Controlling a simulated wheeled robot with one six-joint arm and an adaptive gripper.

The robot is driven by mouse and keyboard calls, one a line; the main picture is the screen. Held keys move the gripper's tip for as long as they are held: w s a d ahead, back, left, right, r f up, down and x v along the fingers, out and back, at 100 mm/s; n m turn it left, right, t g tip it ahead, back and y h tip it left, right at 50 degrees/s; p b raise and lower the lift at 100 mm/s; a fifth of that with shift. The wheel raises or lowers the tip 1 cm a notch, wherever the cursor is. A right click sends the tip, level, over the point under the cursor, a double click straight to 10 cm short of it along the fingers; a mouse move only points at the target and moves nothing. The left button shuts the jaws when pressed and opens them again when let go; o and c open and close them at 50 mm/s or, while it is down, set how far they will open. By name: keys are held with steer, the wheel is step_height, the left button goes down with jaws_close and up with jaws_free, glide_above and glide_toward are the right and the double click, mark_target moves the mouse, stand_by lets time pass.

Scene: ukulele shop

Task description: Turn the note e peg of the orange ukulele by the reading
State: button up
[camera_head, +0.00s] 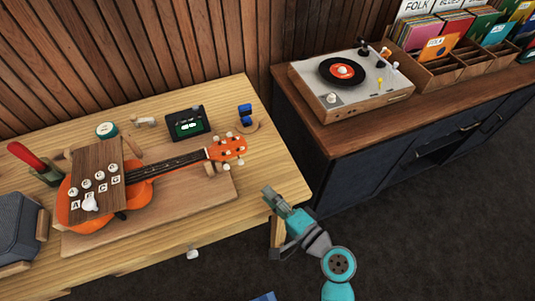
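The orange ukulele (141,192) lies on a wooden board on the bench, its neck pointing right. Its orange headstock (228,148) has several pale pegs around it; I cannot tell which is the note e peg. A brown wooden panel (97,156) with several white knobs and letter tiles covers part of the body; the letters are small and hard to read. A dark tuner with a lit green screen (188,125) stands behind the neck; its reading is too small to make out. My teal and grey gripper (272,196) is at the bench's right edge, right of and nearer than the headstock, apart from it.
A blue item (245,114) on a curved wooden piece stands behind the headstock. A round green-lidded tin (106,130) and a red-handled tool (27,155) are at the back left. A record player (352,82) stands on the right cabinet.

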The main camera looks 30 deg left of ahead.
mark_target(243, 164)
steer(key=shift+w+a+r+g+y, duration=0.3)
steer(key=shift+w+a+r, duration=0.1)
steer(key=shift+w+r, duration=0.3)
steer(key=shift+w+a+r, duration=0.1)
steer(key=shift+a, duration=0.15)
steer(key=x, duration=1)
steer(key=shift+c, duration=0.3)
jaws_close()
